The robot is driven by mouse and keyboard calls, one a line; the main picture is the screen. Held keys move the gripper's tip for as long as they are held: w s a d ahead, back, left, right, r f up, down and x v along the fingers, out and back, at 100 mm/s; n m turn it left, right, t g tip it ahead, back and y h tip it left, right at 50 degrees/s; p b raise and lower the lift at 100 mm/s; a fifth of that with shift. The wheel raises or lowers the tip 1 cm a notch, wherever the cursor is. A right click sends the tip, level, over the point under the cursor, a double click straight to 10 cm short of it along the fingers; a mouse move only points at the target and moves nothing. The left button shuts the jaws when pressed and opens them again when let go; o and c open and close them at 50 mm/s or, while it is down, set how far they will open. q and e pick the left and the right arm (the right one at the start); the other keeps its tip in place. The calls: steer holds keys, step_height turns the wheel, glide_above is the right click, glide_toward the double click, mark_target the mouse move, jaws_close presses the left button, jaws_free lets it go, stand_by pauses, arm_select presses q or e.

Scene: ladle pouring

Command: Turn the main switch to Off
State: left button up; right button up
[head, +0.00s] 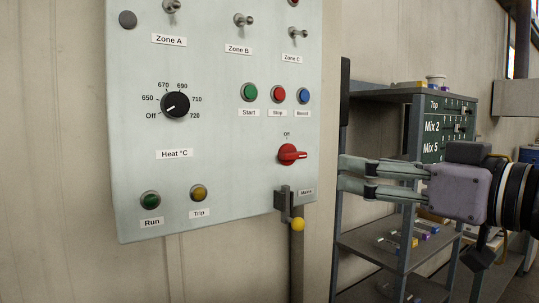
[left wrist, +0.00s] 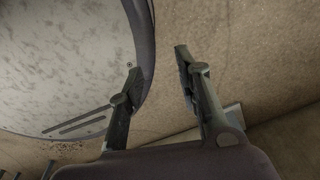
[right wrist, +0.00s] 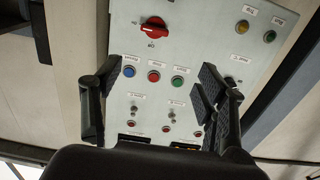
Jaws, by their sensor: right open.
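The main switch (head: 290,154) is a red rotary knob at the lower right of the pale control panel (head: 225,180). Its handle lies sideways, and the "Off" mark stands above it. The knob also shows in the right wrist view (right wrist: 155,30), beyond the fingertips. My right gripper (head: 342,174) is open and empty, just right of the knob and slightly lower, apart from it. Its open fingers (right wrist: 152,85) also show in the right wrist view. My left gripper (left wrist: 158,63) is open and empty in the left wrist view, and is outside the head view.
A small lever with a yellow ball (head: 297,224) sticks out below the switch. Green, red and blue buttons (head: 278,95) sit above it, and a black heat dial (head: 175,104) is to the left. A shelf rack (head: 375,245) stands behind my right gripper. A large round rim (left wrist: 140,60) is beside my left gripper.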

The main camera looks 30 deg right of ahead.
steer(key=p, duration=0.3)
glide_toward(297, 154)
steer(key=w+p, duration=0.2)
steer(key=w, duration=0.1)
steer(key=w+p, duration=0.3)
steer(key=shift+w+a+r, duration=0.2)
steer(key=shift+w+a, duration=0.05)
steer(key=shift+w, duration=0.1)
steer(key=shift+w+f+p, duration=0.2)
steer(key=shift+w+p, duration=0.25)
steer(key=shift+w, duration=0.5)
arm_select(q)
step_height(297, 154, up, 9)
steer(key=s+d, duration=0.1)
steer(key=shift+d, duration=0.2)
steer(key=shift+r, duration=0.1)
steer(key=shift+s, duration=0.1)
arm_select(e)
steer(key=shift+c, duration=0.4)
steer(key=c, duration=1.1)
